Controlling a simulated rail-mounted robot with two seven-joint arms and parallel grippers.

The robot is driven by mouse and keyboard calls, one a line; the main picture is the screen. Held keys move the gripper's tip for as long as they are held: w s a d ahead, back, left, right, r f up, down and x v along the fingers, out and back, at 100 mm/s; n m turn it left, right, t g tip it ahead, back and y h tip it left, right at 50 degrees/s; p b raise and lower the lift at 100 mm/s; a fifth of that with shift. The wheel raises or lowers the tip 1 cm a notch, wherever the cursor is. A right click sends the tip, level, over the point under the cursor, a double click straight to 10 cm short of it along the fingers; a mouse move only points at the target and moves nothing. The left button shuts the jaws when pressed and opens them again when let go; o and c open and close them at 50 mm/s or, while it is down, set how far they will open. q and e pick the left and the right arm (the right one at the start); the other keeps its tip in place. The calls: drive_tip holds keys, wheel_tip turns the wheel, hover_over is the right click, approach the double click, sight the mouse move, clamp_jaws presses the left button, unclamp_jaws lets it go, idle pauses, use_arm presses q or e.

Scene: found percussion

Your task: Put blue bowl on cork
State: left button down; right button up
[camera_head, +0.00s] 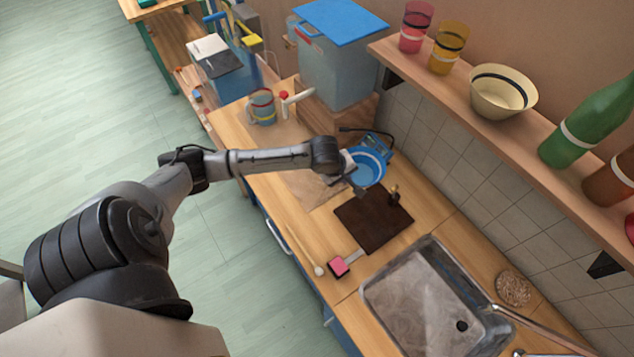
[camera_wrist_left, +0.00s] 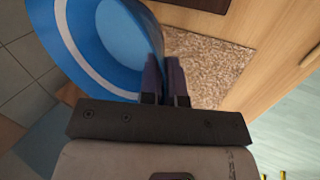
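The blue bowl (camera_head: 370,165) has a pale stripe and is at the back of the counter, right of the tan cork mat (camera_head: 318,192). My left gripper (camera_head: 353,178) is at the bowl's near left side. In the left wrist view the two fingers (camera_wrist_left: 164,75) are close together at the rim of the bowl (camera_wrist_left: 100,35), with its wall running in between them. The speckled cork (camera_wrist_left: 208,65) shows beyond the fingers, beside the bowl. Whether the bowl touches the counter is hard to tell. My right gripper is not in view.
A dark brown board (camera_head: 372,220) with a small dark item lies in front of the bowl. A metal sink (camera_head: 430,305), a pink-headed tool (camera_head: 339,267), a striped mug (camera_head: 262,106) and a blue-lidded bin (camera_head: 340,60) stand around. A shelf (camera_head: 470,95) overhangs the right side.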

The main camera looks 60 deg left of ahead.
use_arm(q)
drive_tip(key=shift+n+y, duration=0.3)
drive_tip(key=shift+n, duration=0.4)
drive_tip(key=s+a+f, duration=0.2)
drive_tip(key=a+f, duration=0.1)
drive_tip(key=a, duration=0.1)
drive_tip(key=s+a+f, duration=0.3)
drive_tip(key=a, duration=0.1)
drive_tip(key=s+a+f, duration=0.2)
drive_tip(key=a+f, duration=0.2)
drive_tip(key=shift+s+a, duration=0.2)
drive_tip(key=shift+s, duration=0.05)
drive_tip(key=shift+f, duration=2.05)
drive_tip(key=c, duration=1.3)
unclamp_jaws()
